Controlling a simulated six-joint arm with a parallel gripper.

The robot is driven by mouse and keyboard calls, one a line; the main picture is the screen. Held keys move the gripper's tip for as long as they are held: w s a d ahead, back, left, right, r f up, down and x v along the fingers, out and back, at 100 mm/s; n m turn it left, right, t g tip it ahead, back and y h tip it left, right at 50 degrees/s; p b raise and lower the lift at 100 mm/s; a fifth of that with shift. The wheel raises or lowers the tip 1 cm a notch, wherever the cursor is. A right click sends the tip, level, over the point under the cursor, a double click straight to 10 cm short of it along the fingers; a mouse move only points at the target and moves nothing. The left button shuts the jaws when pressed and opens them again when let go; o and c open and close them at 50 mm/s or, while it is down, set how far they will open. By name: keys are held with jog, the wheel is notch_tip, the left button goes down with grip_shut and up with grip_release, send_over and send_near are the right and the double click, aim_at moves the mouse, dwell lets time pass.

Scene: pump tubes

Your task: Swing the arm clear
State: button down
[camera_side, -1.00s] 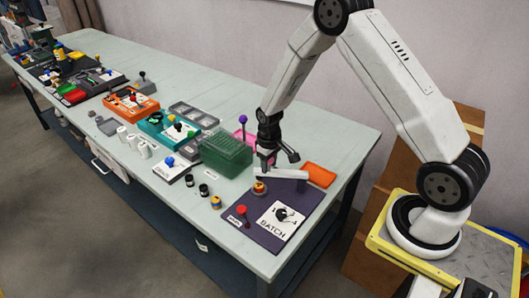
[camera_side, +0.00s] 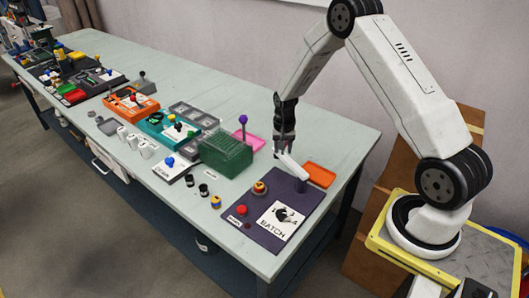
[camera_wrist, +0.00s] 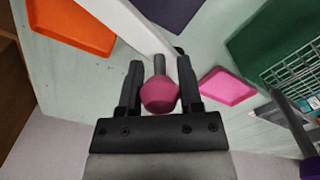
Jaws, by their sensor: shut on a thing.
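A white swing arm (camera_side: 292,166) stands on a dark post (camera_side: 301,186) at the back of the purple mat (camera_side: 262,230). It points away from the post toward the back left and also shows in the wrist view (camera_wrist: 118,15). My gripper (camera_side: 285,150) is at its free end. In the wrist view, my gripper (camera_wrist: 158,75) has its fingers on either side of a pink knob (camera_wrist: 159,97) with a grey stem, shut on it. In the side view the fingers hide the knob.
An orange tray (camera_side: 320,174) lies right of the post. A pink tray (camera_side: 250,140), a purple-topped post (camera_side: 243,121) and a green rack (camera_side: 226,153) stand to the left. A yellow-and-red part (camera_side: 260,188) and a red knob (camera_side: 242,210) are on the mat.

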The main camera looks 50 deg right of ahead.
jog(key=shift+s+d+m, duration=0.35)
jog(key=shift+d+m, duration=0.45)
jog(key=shift+m, duration=0.2)
jog(key=shift+c, duration=1.5)
grip_release()
notch_tip(320, 180, up, 8)
jog(key=shift+f, duration=0.1)
